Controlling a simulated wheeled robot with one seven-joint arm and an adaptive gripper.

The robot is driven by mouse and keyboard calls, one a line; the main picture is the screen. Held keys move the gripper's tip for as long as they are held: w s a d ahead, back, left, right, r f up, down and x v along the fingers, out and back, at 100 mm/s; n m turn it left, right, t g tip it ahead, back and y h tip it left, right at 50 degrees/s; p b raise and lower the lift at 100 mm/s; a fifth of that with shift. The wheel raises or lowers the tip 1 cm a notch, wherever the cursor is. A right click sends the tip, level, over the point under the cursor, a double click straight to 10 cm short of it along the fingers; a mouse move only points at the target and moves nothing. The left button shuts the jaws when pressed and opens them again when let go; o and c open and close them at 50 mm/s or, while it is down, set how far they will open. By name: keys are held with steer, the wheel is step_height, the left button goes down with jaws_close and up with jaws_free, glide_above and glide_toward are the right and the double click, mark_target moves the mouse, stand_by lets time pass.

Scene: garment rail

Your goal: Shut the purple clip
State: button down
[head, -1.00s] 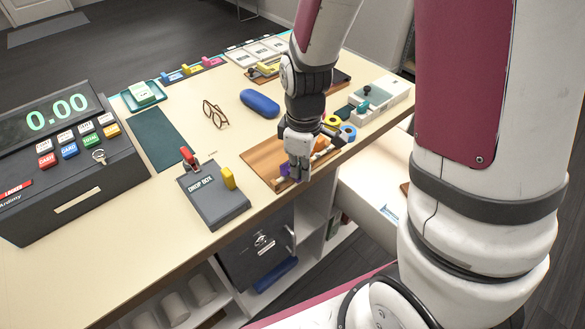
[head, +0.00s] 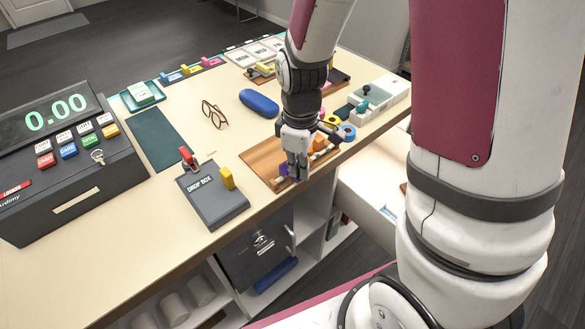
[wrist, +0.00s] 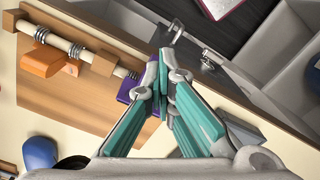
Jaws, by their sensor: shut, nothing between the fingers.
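The purple clip (wrist: 130,88) is on the wooden board's rail in the wrist view, right beside my left finger. The finger hides part of it, so I cannot tell whether it stands open or shut. In the head view only a bit of the purple clip (head: 285,169) shows, left of my fingers. My gripper (wrist: 164,56) is shut and empty, its fingertips together. In the head view my gripper (head: 298,176) points down at the board's front end. Whether a finger touches the clip is unclear.
An orange clip (wrist: 46,62) sits on the same rail (wrist: 62,42), farther left. The wooden board (head: 262,158) lies near the counter's front edge. A drop box (head: 213,197) stands left of it, and tape rolls (head: 346,132) lie to the right. A blue case (head: 260,102) lies behind.

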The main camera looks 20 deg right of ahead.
steer(key=shift+w+a+f+b, duration=0.2)
steer(key=shift+w+a, duration=0.25)
steer(key=shift+w, duration=0.7)
steer(key=shift+w+a+f+b, duration=0.1)
steer(key=shift+w+a+b, duration=0.3)
steer(key=shift+w, duration=0.8)
steer(key=shift+w+a+f+b, duration=0.15)
steer(key=shift+w+a, duration=0.3)
steer(key=shift+w, duration=0.7)
steer(key=shift+r, duration=0.1)
steer(key=shift+r+p, duration=0.55)
steer(key=shift+r, duration=0.25)
steer(key=shift+w+a+r, duration=0.1)
steer(key=shift+a, duration=0.1)
step_height(320, 180, up, 7)
steer(key=s+d+p, duration=0.1)
steer(key=p, duration=0.3)
steer(key=shift+s, duration=0.15)
steer(key=shift+r, duration=0.2)
